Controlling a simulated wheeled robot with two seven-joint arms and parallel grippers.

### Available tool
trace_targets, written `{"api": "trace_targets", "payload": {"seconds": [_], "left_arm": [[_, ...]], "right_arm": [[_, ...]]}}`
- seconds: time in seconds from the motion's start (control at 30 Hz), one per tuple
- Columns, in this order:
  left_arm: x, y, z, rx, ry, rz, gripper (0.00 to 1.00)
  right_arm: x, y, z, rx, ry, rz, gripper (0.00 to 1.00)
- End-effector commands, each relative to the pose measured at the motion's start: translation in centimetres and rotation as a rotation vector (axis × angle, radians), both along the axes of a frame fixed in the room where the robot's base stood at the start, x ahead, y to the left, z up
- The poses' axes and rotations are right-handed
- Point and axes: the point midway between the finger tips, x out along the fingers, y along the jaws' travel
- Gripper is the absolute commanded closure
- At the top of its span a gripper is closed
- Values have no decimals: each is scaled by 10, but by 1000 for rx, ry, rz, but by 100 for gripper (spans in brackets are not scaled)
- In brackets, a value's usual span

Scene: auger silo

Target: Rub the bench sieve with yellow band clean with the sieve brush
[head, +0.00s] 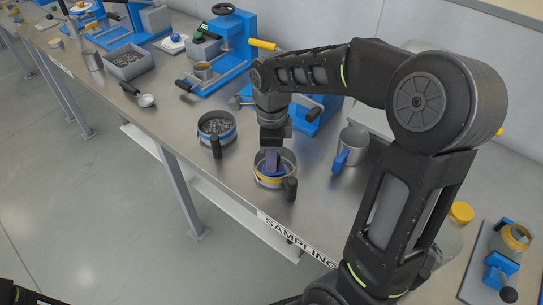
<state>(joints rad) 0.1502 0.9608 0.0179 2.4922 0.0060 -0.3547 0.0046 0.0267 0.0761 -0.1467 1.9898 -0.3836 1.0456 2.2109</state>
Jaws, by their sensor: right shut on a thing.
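The bench sieve with the yellow band (261,181) stands near the front edge of the metal bench, its dark handle pointing toward the front right. My right gripper (272,150) points down over this sieve and is shut on the sieve brush (272,167). The brush's blue part is down inside the sieve's rim. Its bristles and the sieve's mesh are mostly hidden, so I cannot tell whether they touch. My left gripper is out of view; only a dark bit of my left arm shows at the lower left corner.
A blue-banded sieve (217,128) with grey pieces stands just left of the yellow one. A metal jug (350,149) with a blue handle stands to the right. Blue machines (225,60) line the back. A grey tray (130,63) is farther left. The "SAMPLING" label marks the bench edge.

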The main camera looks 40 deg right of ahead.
Motion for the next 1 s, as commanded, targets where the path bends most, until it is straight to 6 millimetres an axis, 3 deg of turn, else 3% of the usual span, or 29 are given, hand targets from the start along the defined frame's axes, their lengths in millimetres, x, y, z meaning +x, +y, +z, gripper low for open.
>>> {"api": "trace_targets", "payload": {"seconds": [0.47, 1.0], "left_arm": [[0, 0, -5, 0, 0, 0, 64], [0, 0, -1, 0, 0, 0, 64]], "right_arm": [[0, -1, -7, 0, 0, -1, 100], [6, -25, -5, 0, 0, 0, 100]]}}
